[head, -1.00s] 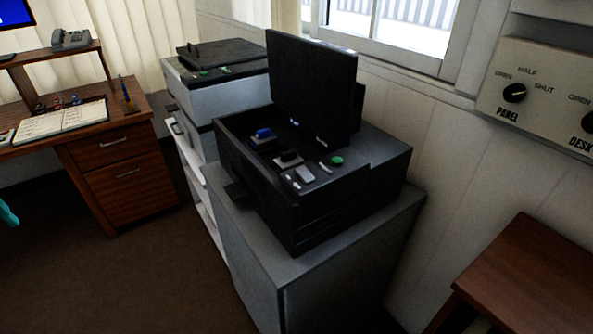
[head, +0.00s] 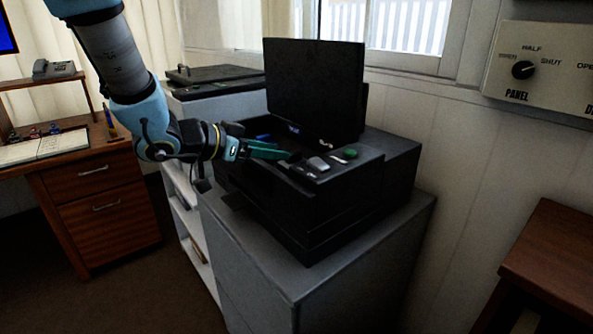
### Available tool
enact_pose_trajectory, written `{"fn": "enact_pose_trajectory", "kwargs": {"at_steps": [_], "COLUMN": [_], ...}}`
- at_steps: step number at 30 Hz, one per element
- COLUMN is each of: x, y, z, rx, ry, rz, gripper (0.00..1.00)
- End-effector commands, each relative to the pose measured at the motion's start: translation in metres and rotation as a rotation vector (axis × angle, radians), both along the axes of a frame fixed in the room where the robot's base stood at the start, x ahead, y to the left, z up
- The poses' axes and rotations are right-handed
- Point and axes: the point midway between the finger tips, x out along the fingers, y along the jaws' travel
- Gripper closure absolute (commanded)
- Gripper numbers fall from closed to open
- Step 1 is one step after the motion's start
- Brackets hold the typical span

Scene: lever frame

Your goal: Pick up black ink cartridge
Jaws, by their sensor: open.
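The black printer (head: 330,205) stands on a grey cabinet with its lid (head: 315,90) raised. My gripper (head: 280,153) reaches in from the left over the open printer bay, its teal fingers open. Its fingertips are at the spot of the black ink cartridge, which is mostly hidden behind them and hard to tell from the dark bay. I cannot tell whether the fingers touch it. The blue cartridge (head: 263,138) shows partly just behind my gripper.
The raised lid stands close behind my gripper. A green button (head: 350,154) and grey keys (head: 318,163) lie right of the fingertips. The grey cabinet top (head: 350,245) has bare room in front. A wooden desk (head: 90,165) is at left, a brown table (head: 555,245) at right.

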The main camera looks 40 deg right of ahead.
Motion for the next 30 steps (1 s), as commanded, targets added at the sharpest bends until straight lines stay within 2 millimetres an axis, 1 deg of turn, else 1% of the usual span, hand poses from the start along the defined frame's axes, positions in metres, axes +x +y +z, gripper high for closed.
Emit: {"fn": "enact_pose_trajectory", "kwargs": {"at_steps": [1, 8, 15, 18, 21, 26, 28, 30], "x": [-0.001, -0.001, 0.0, 0.0, 0.0, 0.0, 0.0, 0.0], "y": [-0.007, -0.022, -0.053, -0.061, -0.064, -0.064, -0.064, -0.064], "z": [-0.002, -0.008, -0.021, -0.025, -0.026, -0.026, -0.026, -0.026], "rx": [0.001, 0.001, 0.001, 0.001, 0.0, 0.0, 0.0, 0.0], "ry": [0.0, 0.0, -0.001, -0.002, -0.002, -0.002, -0.002, -0.002], "rz": [-0.002, 0.001, 0.001, 0.001, 0.002, 0.003, 0.004, 0.004], "gripper": [0.45, 0.45, 0.45, 0.45, 0.45, 0.45, 0.51, 0.58]}}
